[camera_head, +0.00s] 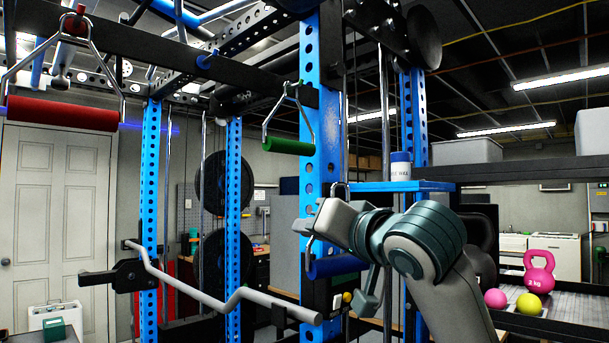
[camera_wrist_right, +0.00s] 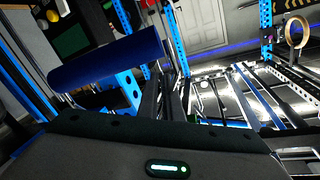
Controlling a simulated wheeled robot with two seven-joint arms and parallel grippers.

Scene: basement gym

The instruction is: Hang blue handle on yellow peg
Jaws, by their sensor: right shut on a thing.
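The blue handle (camera_head: 338,265) hangs below my right gripper (camera_head: 322,222), which is shut on its metal frame, in front of the blue rack upright. The top of the frame shows just above the gripper. In the right wrist view the blue grip (camera_wrist_right: 105,60) lies tilted across the upper left. I cannot make out a yellow peg in either view. On the dark crossbar (camera_head: 245,75), a red handle (camera_head: 62,113) hangs from a red peg (camera_head: 74,24) and a green handle (camera_head: 288,146) hangs further right. A blue peg (camera_head: 207,60) between them is bare. My left gripper is not in view.
A bent grey bar (camera_head: 220,303) crosses low in front of the rack. A blue shelf (camera_head: 395,186) with a white-and-blue container (camera_head: 400,167) stands just behind my right arm. A pink kettlebell (camera_head: 539,272) and small balls sit on a rack at right.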

